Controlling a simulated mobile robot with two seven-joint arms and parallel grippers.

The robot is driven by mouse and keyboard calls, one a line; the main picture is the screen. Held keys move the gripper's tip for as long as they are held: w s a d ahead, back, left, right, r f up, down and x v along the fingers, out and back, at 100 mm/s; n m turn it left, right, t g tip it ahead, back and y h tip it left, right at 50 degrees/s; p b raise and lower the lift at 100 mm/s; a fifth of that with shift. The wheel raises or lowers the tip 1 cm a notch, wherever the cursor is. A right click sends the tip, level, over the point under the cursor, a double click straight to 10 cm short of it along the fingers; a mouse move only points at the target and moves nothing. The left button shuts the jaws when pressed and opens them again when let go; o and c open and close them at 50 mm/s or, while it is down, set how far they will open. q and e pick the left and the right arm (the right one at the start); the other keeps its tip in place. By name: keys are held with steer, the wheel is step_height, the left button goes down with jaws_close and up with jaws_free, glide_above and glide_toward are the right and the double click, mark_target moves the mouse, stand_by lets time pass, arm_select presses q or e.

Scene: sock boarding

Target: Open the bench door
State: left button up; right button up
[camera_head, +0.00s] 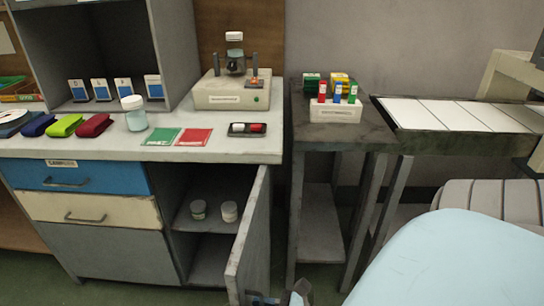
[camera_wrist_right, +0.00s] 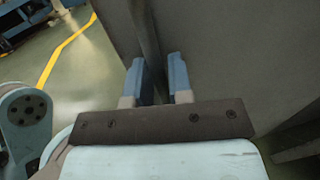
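The bench door (camera_head: 250,240) is the grey hinged panel under the right end of the bench (camera_head: 205,152). It stands swung well open, showing shelves inside. My right gripper (camera_head: 282,299) is at the bottom edge of the head view, close to the door's lower free edge and mostly cut off. In the right wrist view my right gripper (camera_wrist_right: 160,80) has its two blue fingers apart, with a dark upright edge of a grey panel (camera_wrist_right: 145,35) seen between and beyond them. I cannot tell whether they touch it. My left gripper is not in view.
Inside the compartment, two small jars (camera_head: 229,211) stand on the shelf. A blue drawer (camera_head: 110,178) and a cream drawer (camera_head: 120,210) are to the left. A dark side table (camera_head: 370,135) with open legs stands right of the door. Green floor shows in the wrist view.

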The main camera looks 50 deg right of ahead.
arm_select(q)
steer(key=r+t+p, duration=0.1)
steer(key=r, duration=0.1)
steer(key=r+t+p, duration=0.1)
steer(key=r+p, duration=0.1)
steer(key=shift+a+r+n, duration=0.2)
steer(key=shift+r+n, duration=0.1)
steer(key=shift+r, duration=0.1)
arm_select(e)
steer(key=v, duration=1.3)
steer(key=shift+s+d, duration=0.2)
steer(key=shift+s, duration=0.15)
